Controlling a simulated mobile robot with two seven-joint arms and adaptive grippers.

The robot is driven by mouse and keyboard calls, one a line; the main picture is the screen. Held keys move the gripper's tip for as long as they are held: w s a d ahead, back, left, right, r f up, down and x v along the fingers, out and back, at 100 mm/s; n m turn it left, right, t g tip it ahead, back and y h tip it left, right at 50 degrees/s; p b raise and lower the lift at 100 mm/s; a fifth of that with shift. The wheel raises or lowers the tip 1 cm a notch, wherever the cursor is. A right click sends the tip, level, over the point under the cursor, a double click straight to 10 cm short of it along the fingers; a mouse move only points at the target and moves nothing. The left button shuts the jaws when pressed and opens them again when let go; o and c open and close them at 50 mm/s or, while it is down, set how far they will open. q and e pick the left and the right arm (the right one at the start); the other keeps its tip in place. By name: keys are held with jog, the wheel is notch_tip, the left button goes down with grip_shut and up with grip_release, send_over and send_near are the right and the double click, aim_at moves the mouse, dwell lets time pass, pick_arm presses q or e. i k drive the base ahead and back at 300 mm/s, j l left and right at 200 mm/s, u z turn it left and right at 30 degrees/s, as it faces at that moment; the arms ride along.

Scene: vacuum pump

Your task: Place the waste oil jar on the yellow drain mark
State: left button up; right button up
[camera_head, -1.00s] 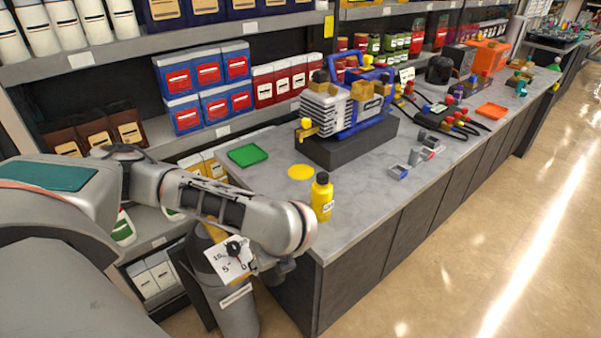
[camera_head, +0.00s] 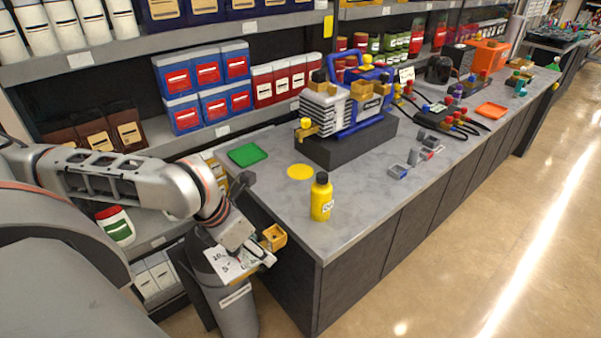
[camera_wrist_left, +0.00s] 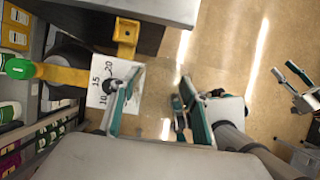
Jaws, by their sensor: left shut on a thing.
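A yellow jar with a black cap and white label (camera_head: 321,197) stands upright on the grey bench, apart from the round yellow mark (camera_head: 300,172), which is bare. My left gripper (camera_head: 256,258) hangs beside the bench's near left end, below its top. In the left wrist view its two teal-padded fingers (camera_wrist_left: 155,105) are apart, and what lies between them is hard to make out. My right gripper (camera_wrist_left: 290,80) is small at the right edge of that view, its fingers apart. It is out of the head view.
A grey cylinder (camera_head: 232,310) with a white number card (camera_head: 225,263) stands against the bench's left end, near my left gripper. A yellow-orange bracket (camera_head: 274,237) sticks out there. A green tray (camera_head: 248,155) and the pump (camera_head: 345,105) are farther back. Bench around the jar is clear.

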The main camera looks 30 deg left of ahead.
aim_at(299, 172)
jog(key=i+j, duration=0.75)
jog(key=j, duration=0.2)
